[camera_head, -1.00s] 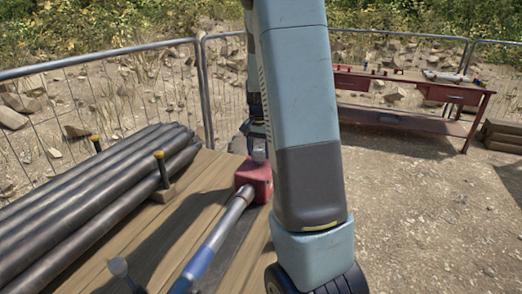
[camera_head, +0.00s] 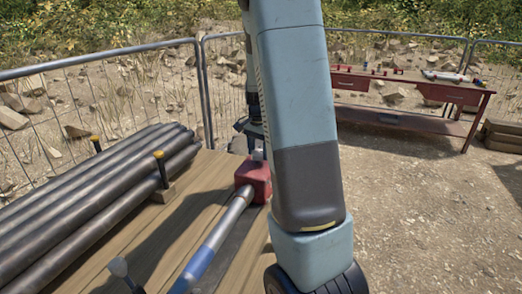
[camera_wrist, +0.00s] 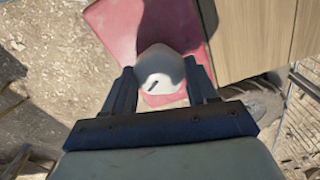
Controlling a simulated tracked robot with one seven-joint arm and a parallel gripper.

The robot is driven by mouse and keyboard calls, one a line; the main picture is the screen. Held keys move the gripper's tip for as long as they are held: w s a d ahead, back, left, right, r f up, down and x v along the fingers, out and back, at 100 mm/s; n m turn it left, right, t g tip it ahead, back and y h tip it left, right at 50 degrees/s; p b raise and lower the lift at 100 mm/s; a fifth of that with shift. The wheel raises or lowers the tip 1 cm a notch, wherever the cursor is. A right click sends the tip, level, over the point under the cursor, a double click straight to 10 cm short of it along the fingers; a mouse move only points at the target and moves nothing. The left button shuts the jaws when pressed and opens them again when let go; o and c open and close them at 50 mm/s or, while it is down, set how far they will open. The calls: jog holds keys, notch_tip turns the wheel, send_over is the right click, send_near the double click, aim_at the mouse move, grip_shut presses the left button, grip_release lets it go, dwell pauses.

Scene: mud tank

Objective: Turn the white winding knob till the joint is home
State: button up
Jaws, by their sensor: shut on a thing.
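The white winding knob (camera_wrist: 160,82) shows in the wrist view, on the red block (camera_wrist: 118,30). It has a short dark mark on its face. My gripper (camera_wrist: 161,88) has one finger on each side of the knob and is shut on it. In the head view the red block (camera_head: 254,178) sits on the wooden deck, with a pipe (camera_head: 230,214) running from it to a blue section (camera_head: 196,267) at the front. My arm hides the block's right side and much of my gripper there. The joint's fit inside the block cannot be seen.
Several dark pipes (camera_head: 95,195) lie on the left of the wooden deck (camera_head: 187,205), held by posts with yellow caps (camera_head: 158,155). A mesh fence (camera_head: 110,95) stands behind. A red workbench (camera_head: 410,95) stands far right, with open dirt before it.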

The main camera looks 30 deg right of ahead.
aim_at(258, 151)
jog(key=o, duration=0.7)
jog(key=shift+w+a, duration=0.15)
jog(key=shift+a, duration=0.05)
jog(key=o, duration=0.4)
jog(key=shift+d, duration=0.1)
jog(key=shift+c, duration=0.2)
jog(key=shift+r, duration=0.2)
notch_tip(258, 151, up, 13)
jog(key=shift+r, duration=0.15)
